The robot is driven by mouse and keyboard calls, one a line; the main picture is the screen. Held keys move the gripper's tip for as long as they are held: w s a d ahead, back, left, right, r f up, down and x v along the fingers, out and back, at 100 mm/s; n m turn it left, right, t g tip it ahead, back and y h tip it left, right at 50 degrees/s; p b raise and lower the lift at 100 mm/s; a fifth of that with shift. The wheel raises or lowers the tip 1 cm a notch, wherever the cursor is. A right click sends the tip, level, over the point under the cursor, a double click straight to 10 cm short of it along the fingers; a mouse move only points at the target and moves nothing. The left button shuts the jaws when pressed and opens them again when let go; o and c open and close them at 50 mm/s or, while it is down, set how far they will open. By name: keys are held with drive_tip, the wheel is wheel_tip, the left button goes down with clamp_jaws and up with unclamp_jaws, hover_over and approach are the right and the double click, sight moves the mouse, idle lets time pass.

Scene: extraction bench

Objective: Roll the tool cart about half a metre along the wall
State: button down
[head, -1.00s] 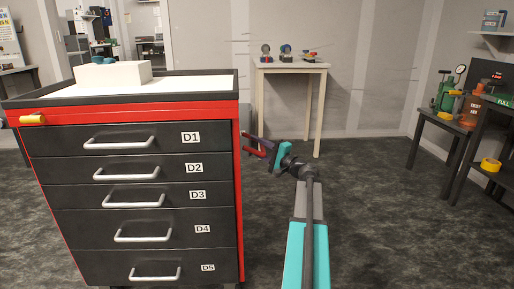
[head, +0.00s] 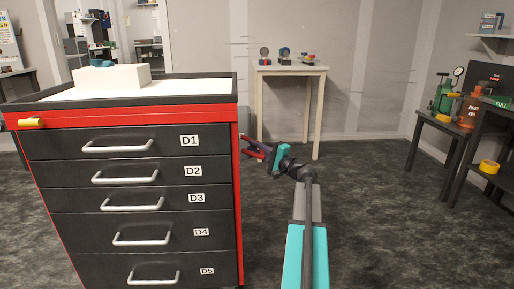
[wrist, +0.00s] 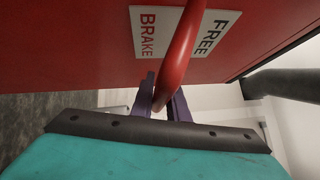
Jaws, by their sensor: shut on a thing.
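The tool cart (head: 130,115) stands close at the left in the head view, red with black drawers labelled D1 to D5 and silver handles. On its red side, the wrist view shows a white label (wrist: 150,42) reading FREE and BRAKE. A red lever (wrist: 181,50) crosses the label between the two words. My gripper (wrist: 165,84) is shut on this lever, with a dark purple finger on either side. In the head view my gripper (head: 254,150) is at the cart's right side. The cart's wheels are out of view.
A white box (head: 112,77) sits on the cart top. A small pale table (head: 290,69) stands by the back wall. A dark bench (head: 440,118) with a green jack stands at the right. The floor (head: 370,200) between is clear.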

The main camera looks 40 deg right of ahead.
drive_tip(key=shift+a+n, duration=0.25)
drive_tip(key=shift+n, duration=0.05)
